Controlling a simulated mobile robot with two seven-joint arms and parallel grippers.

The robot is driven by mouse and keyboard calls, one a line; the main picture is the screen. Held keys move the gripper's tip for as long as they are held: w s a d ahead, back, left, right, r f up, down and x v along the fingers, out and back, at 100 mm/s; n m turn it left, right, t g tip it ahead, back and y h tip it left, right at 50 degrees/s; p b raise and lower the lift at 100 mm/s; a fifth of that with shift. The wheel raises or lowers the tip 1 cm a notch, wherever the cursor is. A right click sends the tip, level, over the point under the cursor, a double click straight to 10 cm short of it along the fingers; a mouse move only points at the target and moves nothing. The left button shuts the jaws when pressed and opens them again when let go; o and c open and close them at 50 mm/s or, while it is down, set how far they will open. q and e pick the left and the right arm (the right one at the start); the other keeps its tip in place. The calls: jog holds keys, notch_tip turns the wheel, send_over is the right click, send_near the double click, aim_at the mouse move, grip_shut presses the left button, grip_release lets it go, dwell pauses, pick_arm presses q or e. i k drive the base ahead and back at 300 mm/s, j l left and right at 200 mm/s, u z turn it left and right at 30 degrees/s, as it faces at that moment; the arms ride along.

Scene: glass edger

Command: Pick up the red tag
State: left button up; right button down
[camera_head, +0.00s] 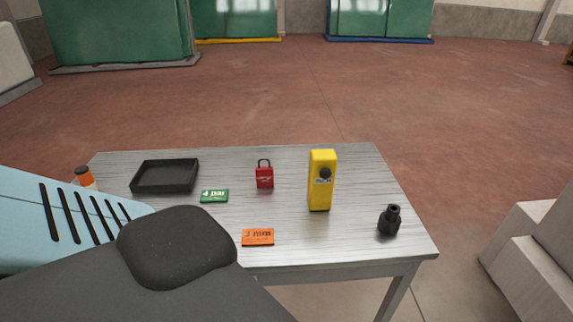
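A small red padlock-shaped piece (265,177) with a dark shackle stands upright near the middle of the grey table (290,160). It carries small light lettering that I cannot read. It is the only red thing on the table; I see no flat red tag. Neither of my grippers is in view.
Around it are a black tray (165,190), green "4 bar" card (214,196), orange "3 mm" card (258,237), yellow device (322,181) and black fitting (389,220). An orange-capped bottle (85,177) is at left. The table's front left is hidden.

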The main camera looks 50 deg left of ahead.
aim_at(264, 175)
jog(key=i+l+u, duration=0.1)
jog(key=i+l, duration=0.15)
jog(key=l, duration=0.15)
jog(key=u, duration=1.05)
